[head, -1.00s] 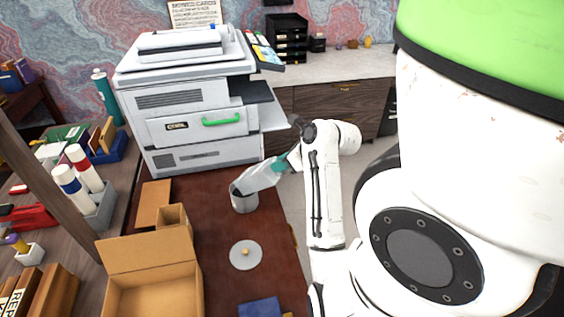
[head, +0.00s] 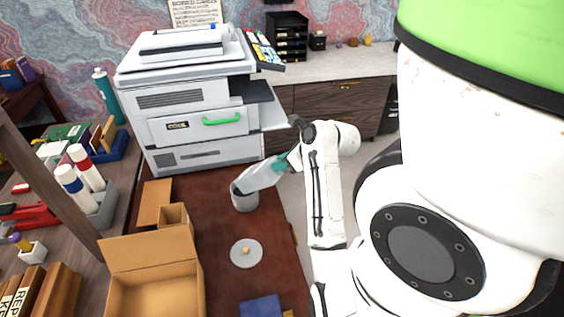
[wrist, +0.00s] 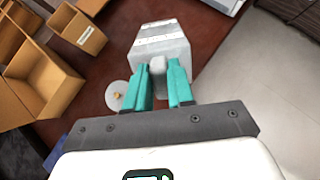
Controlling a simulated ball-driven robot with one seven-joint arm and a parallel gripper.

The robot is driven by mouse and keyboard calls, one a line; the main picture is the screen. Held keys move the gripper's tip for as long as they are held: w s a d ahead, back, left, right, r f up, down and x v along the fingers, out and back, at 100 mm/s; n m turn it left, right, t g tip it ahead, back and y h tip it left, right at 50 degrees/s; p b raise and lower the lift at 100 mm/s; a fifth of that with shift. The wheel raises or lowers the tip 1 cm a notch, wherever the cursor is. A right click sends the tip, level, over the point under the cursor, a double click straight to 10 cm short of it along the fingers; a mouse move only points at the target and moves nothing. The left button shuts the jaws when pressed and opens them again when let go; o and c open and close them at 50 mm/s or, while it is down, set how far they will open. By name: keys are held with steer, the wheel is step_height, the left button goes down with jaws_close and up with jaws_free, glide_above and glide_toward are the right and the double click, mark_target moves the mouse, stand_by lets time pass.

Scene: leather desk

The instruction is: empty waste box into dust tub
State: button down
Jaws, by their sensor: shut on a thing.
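The waste box (head: 262,177) is a pale grey container, tilted with its low end at the mouth of the dust tub (head: 245,203). The tub is a grey round pot standing on the brown desk. My gripper (head: 283,162) is at the box's upper right end. In the wrist view its teal fingers (wrist: 159,85) are shut on the grip of the waste box (wrist: 160,42). The inside of the tub is mostly hidden by the box. A round grey lid (head: 246,254) with a small tan knob lies flat on the desk in front of the tub.
A large printer (head: 195,105) stands behind the tub. An open cardboard box (head: 150,255) and a smaller one (head: 173,215) are at left. A blue thing (head: 260,308) lies at the front. The desk's right edge is close to the tub.

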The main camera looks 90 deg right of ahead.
mark_target(287, 172)
steer(key=shift+s+a+f+t+h+b, duration=0.25)
steer(key=shift+s+f+t+b, duration=0.15)
steer(key=shift+s+b, duration=0.15)
steer(key=shift+s+a+f+t+h+b, duration=0.15)
steer(key=shift+s+a+f+t+b, duration=0.1)
steer(key=shift+s+f+t+b, duration=0.2)
steer(key=shift+r+p, duration=0.1)
steer(key=shift+p, duration=0.95)
stand_by(0.6)
stand_by(0.5)
steer(key=shift+s+a+f+b, duration=0.1)
steer(key=shift+s+f+b, duration=0.05)
steer(key=shift+f+b, duration=0.3)
steer(key=shift+s+a+f+t+h+b, duration=0.25)
steer(key=shift+s+f+t+h+b, duration=0.25)
steer(key=shift+b, duration=0.5)
steer(key=shift+s+a+f+t+h+b, duration=0.25)
steer(key=shift+f+t+b, duration=0.35)
steer(key=shift+b, duration=0.4)
steer(key=shift+s+f+t+b, duration=0.15)
steer(key=shift+s+t+b, duration=0.1)
steer(key=shift+t+b, duration=0.15)
steer(key=shift+s+a+f+b, duration=0.1)
steer(key=shift+s+f+b, duration=0.05)
steer(key=shift+b, duration=0.25)
